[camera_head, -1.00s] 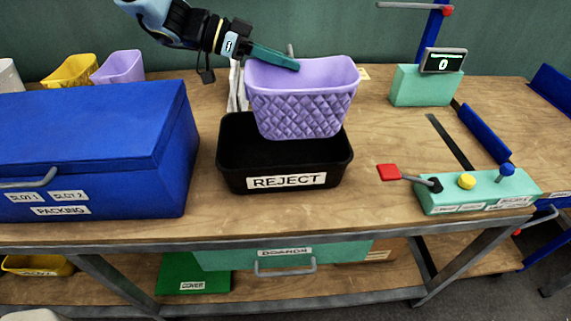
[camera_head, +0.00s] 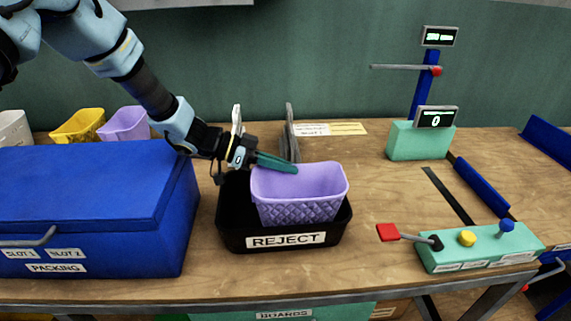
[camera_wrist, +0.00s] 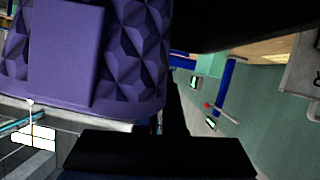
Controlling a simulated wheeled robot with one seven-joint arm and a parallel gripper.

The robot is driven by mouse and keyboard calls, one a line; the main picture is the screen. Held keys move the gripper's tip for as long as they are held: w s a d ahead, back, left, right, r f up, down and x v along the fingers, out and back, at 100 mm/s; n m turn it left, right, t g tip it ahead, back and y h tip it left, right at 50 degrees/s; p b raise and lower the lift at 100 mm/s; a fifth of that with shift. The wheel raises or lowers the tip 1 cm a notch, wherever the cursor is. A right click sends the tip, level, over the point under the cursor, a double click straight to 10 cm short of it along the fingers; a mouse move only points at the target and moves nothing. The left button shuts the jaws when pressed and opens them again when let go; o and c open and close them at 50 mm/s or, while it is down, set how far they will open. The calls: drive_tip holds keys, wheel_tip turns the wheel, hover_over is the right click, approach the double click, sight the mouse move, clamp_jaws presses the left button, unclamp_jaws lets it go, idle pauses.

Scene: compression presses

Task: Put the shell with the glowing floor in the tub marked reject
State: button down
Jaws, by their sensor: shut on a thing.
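A purple shell (camera_head: 298,190) with a quilted outer wall is at the black tub (camera_head: 232,241) marked REJECT. Its lower part is inside the tub, behind the front wall, and its rim stands above the tub's rim. I cannot tell whether it touches the tub's floor. My gripper (camera_head: 280,164) comes from the left and is shut on the shell's rim. In the wrist view the shell's wall (camera_wrist: 140,50) fills the upper left. The shell's inner floor is hidden, so no glow shows.
A blue packing box (camera_head: 90,210) stands left of the tub. Yellow (camera_head: 78,126) and purple (camera_head: 124,124) shells stand behind it. A green control box (camera_head: 480,247) with a red-handled lever is at the right. Bench between tub and control box is clear.

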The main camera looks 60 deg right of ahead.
drive_tip(key=shift+f, duration=0.6)
drive_tip(key=c, duration=1)
unclamp_jaws()
drive_tip(key=shift+r, duration=0.35)
drive_tip(key=v, duration=0.2)
drive_tip(key=b+v, duration=0.1)
drive_tip(key=v, duration=0.2)
drive_tip(key=b+v, duration=0.1)
drive_tip(key=v, duration=0.1)
drive_tip(key=shift+w+a+r, duration=0.15)
drive_tip(key=shift+w+r, duration=0.05)
drive_tip(key=shift+r, duration=0.2)
drive_tip(key=shift+r, duration=0.1)
